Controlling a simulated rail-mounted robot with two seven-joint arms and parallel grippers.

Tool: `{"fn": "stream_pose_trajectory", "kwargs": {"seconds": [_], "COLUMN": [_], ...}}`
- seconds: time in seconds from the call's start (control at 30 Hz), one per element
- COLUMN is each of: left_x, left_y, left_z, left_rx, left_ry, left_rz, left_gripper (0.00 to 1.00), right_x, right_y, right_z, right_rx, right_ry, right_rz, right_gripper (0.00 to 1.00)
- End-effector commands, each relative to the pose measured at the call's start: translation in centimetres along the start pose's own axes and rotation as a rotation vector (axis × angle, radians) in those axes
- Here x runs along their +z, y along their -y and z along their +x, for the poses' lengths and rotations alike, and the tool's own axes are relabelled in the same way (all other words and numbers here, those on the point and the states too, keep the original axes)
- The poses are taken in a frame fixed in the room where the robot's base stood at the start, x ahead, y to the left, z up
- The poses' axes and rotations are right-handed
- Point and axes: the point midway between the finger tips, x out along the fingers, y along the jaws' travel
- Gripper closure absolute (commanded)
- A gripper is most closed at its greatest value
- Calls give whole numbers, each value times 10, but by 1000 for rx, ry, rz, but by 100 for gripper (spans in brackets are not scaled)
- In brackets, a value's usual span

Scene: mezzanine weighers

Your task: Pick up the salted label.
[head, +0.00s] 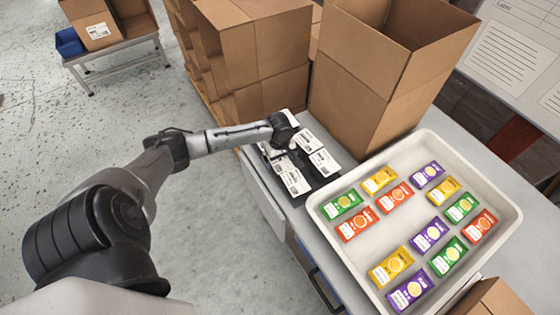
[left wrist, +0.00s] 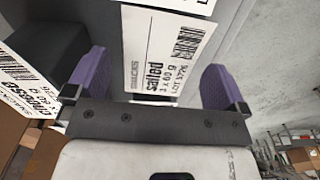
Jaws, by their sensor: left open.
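The salted label (left wrist: 165,58) is a white card with a barcode and black print, lying on a dark grey surface in the left wrist view. My left gripper (left wrist: 155,62) is open, with one purple finger on each side of this label. Whether the fingers touch it, I cannot tell. In the head view my left gripper (head: 294,147) is over a black label holder (head: 318,179) with several white labels. The print there is too small to tell which one is salted, and the gripper hides part of the holder. My right gripper is not in view.
Another label (left wrist: 18,92) lies left of my fingers, and part of a further one (left wrist: 195,3) shows at the top. A tall open carton (head: 365,85) stands close behind the holder. A white tray (head: 338,248) of colourful packets is to the right. Stacked cartons (head: 255,45) stand behind.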

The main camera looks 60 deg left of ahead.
Motion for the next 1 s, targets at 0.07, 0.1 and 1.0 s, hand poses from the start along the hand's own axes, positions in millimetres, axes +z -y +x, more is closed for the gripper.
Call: {"fn": "stream_pose_trajectory", "kwargs": {"seconds": [0.07,0.1,1.0], "left_x": [0,0,0], "left_y": [0,0,0], "left_z": [0,0,-7], "left_rx": [0,0,1], "left_ry": [0,0,0], "left_rz": [0,0,0], "left_gripper": [0,0,49], "right_x": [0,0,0], "right_y": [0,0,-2], "right_z": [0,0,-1], "right_rx": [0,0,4], "right_ry": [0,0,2], "right_rz": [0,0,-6], "right_gripper": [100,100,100]}}
